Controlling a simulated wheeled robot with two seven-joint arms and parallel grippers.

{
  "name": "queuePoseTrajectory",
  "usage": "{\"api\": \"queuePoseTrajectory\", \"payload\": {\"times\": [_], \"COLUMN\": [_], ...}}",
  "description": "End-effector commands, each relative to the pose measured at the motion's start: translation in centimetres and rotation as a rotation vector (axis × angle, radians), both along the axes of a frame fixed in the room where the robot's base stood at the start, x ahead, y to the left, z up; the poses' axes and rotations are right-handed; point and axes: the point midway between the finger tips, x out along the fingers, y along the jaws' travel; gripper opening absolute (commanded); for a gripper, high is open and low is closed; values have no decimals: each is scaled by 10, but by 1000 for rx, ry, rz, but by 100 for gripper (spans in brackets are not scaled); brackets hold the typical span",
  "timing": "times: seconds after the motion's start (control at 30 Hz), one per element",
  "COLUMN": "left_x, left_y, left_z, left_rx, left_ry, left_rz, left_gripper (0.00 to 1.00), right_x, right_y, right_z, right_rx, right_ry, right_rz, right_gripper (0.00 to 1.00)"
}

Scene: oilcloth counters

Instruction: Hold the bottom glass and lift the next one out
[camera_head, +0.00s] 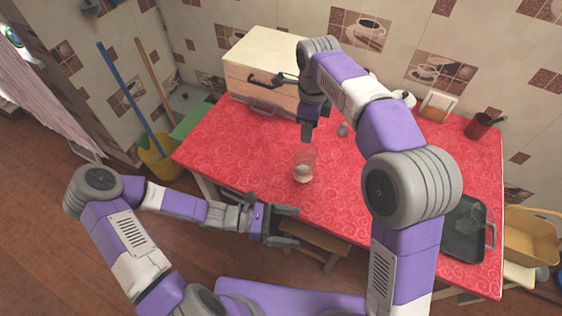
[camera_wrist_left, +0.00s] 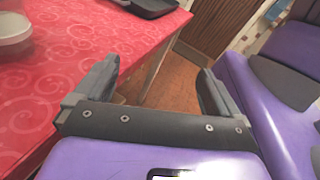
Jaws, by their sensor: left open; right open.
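The clear glasses (camera_head: 304,160) stand upright, nested as one stack, near the front edge of the red table; I cannot make out each rim. A pale round base in the left wrist view (camera_wrist_left: 14,30) may be theirs. My left gripper (camera_head: 297,226) is open and empty, low in front of the table edge and apart from the glasses. My right gripper (camera_head: 308,133) is open, points down, and is just behind and above the glasses in the picture.
A cream box (camera_head: 262,60) with a handle stands at the back of the red table (camera_head: 225,150). A dark tray (camera_head: 464,230) lies at the right. A stool (camera_head: 318,240) is below the front edge.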

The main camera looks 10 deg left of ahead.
Motion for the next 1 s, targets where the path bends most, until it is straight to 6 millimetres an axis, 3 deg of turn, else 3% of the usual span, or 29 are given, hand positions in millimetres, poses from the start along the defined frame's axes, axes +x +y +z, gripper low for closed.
{"api": "queuePoseTrajectory", "payload": {"times": [0.1, 0.2, 0.4, 0.53, 0.67, 1.0], "left_x": [55, 95, 144, 154, 154, 153], "left_y": [17, 28, 41, 44, 44, 42], "left_z": [37, 55, 73, 72, 59, -8], "left_rx": [-125, -142, -100, -88, -87, -88], "left_ry": [-7, -74, -194, -219, -219, -218], "left_rz": [177, 278, 386, 407, 408, 406], "left_gripper": [97, 97, 97, 97, 97, 97], "right_x": [0, 0, 0, 0, 0, 0], "right_y": [0, 0, 0, 0, 0, 0], "right_z": [0, 0, 0, 0, 0, 0], "right_rx": [0, 0, 0, 0, 0, 0], "right_ry": [0, 0, 0, 0, 0, 0], "right_rz": [0, 0, 0, 0, 0, 0], "right_gripper": [43, 43, 43, 43, 43, 43]}}
